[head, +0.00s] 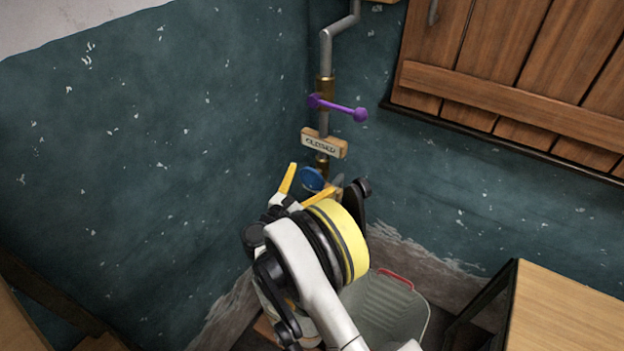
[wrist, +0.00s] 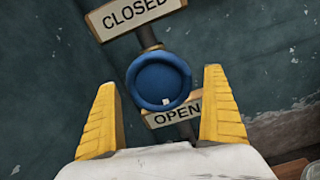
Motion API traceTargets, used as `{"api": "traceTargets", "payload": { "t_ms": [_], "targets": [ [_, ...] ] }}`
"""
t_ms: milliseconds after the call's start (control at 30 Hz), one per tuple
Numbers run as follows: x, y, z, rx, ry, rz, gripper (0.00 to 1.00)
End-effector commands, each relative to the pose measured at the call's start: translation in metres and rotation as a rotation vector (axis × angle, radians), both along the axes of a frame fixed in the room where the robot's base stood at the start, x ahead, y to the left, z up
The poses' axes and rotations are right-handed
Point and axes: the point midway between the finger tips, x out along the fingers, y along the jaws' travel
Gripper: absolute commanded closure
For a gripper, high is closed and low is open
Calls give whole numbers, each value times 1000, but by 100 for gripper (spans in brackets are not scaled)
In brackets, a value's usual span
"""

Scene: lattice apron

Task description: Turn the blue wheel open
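The blue wheel (head: 312,179) sits on a vertical pipe in the wall corner, partly hidden behind my gripper in the head view. In the wrist view the round blue wheel (wrist: 158,82) shows whole, with a small pale mark near its lower rim. A CLOSED sign (wrist: 133,14) is above it and an OPEN sign (wrist: 174,113) is below it, partly covered by the wheel. My gripper (wrist: 163,108) is open, its yellow fingers apart on either side of the wheel in the picture. I see no contact with it; the exact distance is unclear.
A purple lever (head: 338,107) sits higher on the same pipe (head: 325,119), above the CLOSED sign (head: 324,143). A grey bin (head: 385,308) with a red handle stands below. A wooden table (head: 565,320) is at lower right, wooden shutters (head: 510,70) at upper right.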

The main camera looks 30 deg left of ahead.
Motion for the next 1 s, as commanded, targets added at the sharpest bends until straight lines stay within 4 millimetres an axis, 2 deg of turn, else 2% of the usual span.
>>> {"api": "traceTargets", "payload": {
  "t_ms": [233, 367, 800, 1000],
  "targets": [
    [0, 0, 1, 0, -1, 1, 2],
    [-8, 2, 1, 0, -1, 2, 2],
    [-98, 10, 1, 0, -1, 4, 2],
    [-118, 11, 1, 0, 0, 2, 2]
  ]
}}
